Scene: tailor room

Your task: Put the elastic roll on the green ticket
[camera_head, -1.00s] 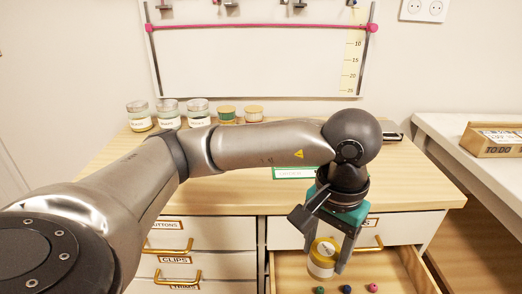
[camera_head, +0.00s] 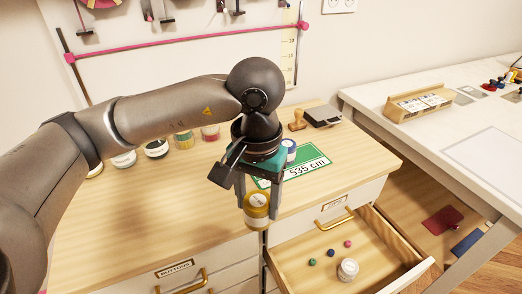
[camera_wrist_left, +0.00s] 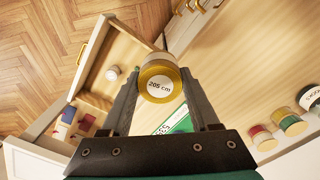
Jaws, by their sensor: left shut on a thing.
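My left gripper (camera_head: 262,192) is shut on a yellow-rimmed roll (camera_head: 257,212) with a pale top. In the left wrist view the held roll (camera_wrist_left: 160,84) has a label reading 205 cm. The gripper points down and holds the roll in front of the cabinet top's front edge. The green ticket (camera_head: 318,157), marked 535 cm, lies on the cabinet top behind and right of the gripper, which partly hides it. A strip of the ticket also shows in the left wrist view (camera_wrist_left: 182,125). My right gripper is out of view.
A blue-and-white roll (camera_head: 290,148) stands by the ticket, partly hidden. A wooden stamp (camera_head: 297,121) and dark pad (camera_head: 322,115) lie behind. Several jars and rolls line the back left. The open drawer (camera_head: 330,270) holds a white roll (camera_head: 347,269) and small buttons.

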